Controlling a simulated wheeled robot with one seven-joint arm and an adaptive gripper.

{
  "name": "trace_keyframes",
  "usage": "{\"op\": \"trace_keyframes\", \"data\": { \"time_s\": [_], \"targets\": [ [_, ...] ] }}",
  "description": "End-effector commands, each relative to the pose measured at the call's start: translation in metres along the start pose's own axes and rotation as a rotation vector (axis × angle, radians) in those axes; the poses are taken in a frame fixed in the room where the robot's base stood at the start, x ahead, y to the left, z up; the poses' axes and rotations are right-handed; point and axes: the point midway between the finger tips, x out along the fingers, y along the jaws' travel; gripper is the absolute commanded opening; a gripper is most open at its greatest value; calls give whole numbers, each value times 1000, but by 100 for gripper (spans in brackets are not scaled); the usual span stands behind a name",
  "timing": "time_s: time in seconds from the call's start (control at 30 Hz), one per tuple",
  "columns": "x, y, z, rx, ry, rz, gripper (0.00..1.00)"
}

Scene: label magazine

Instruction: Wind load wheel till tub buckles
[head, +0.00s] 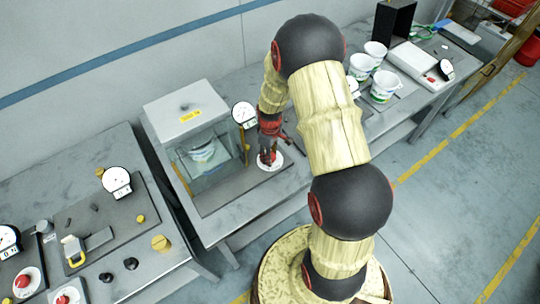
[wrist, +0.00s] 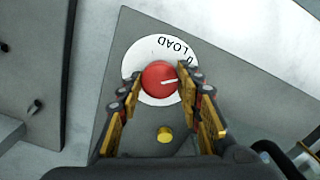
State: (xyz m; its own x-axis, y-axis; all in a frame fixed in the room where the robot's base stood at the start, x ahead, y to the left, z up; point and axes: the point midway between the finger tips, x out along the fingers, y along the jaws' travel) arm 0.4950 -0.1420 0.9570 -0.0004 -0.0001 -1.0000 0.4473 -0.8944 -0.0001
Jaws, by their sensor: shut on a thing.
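The load wheel is a red knob (wrist: 158,80) with a white pointer line, on a white disc lettered LOAD. In the head view, its white disc (head: 277,164) shows below my gripper (head: 268,152). In the wrist view, my gripper (wrist: 161,90) has its fingers on both sides of the red knob and is shut on it. A white tub (head: 201,152) stands inside the clear-walled press box left of the wheel. It looks upright; whether its wall is buckled is too small to tell. A round white dial gauge (head: 244,113) stands beside the box; its reading is not legible.
The press box has a grey top (head: 180,104) with a yellow label. A yellow knob (wrist: 165,134) sits near the wheel. Several white-green tubs (head: 385,86) and a scale (head: 415,64) stand on the right bench. The left bench (head: 60,178) holds another gauge and fittings.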

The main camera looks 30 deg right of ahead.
Motion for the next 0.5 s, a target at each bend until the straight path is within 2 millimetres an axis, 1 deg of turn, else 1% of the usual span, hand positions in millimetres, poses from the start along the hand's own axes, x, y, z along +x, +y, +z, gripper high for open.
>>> {"op": "trace_keyframes", "data": {
  "time_s": [0.5],
  "targets": [
    [1, 0, 0, 489, 1, 0, 10]
  ]
}}
